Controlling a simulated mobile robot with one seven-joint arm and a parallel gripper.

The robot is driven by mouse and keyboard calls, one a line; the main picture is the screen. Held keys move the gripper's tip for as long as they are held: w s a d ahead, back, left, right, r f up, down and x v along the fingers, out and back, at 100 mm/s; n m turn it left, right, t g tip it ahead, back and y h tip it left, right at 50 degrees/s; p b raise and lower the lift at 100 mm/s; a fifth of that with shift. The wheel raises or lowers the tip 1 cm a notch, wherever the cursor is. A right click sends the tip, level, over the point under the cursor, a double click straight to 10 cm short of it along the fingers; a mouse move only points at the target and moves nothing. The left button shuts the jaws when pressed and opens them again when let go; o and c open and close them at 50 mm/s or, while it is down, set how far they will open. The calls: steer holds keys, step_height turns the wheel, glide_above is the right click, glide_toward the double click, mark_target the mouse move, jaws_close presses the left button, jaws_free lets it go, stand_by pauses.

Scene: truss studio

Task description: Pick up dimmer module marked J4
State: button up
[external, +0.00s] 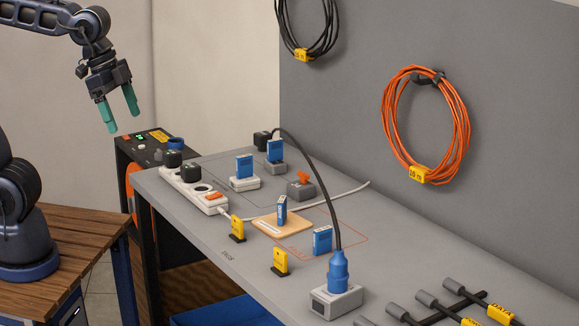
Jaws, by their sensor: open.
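Several blue modules stand on the grey workbench (300,272). One blue module (245,166) sits on a white base, and another blue module (275,150) sits on a grey base behind it. A third blue module (282,209) stands on a small wooden board (262,226). One more blue module (322,240) stands to the right of the board, inside an orange outline. Their markings are too small to read, so I cannot tell which is J4. My gripper (122,119) is open and empty, with teal fingers, high at the upper left, well apart from all modules.
A power strip (194,190) with black plugs lies at the bench's left end. A thick black cable arches from the back to a blue connector (338,272). Yellow tags (237,229) (280,262) stand at the front. A grey box with an orange switch (301,187) is behind.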

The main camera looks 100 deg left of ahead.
steer(key=w+a+m+g, duration=0.1)
steer(key=w+a+m, duration=0.1)
steer(key=w+a, duration=1)
steer(key=m+h, duration=0.2)
steer(key=m, duration=0.3)
glide_above(303, 184)
steer(key=s, duration=0.2)
steer(key=f, duration=3)
steer(key=shift+w+a, duration=0.2)
steer(key=shift+a, duration=0.1)
steer(key=shift+x, duration=2.65)
steer(key=shift+w+r, duration=0.1)
steer(key=c, duration=1.3)
steer(key=shift+o, duration=0.2)
steer(key=shift+r, duration=0.1)
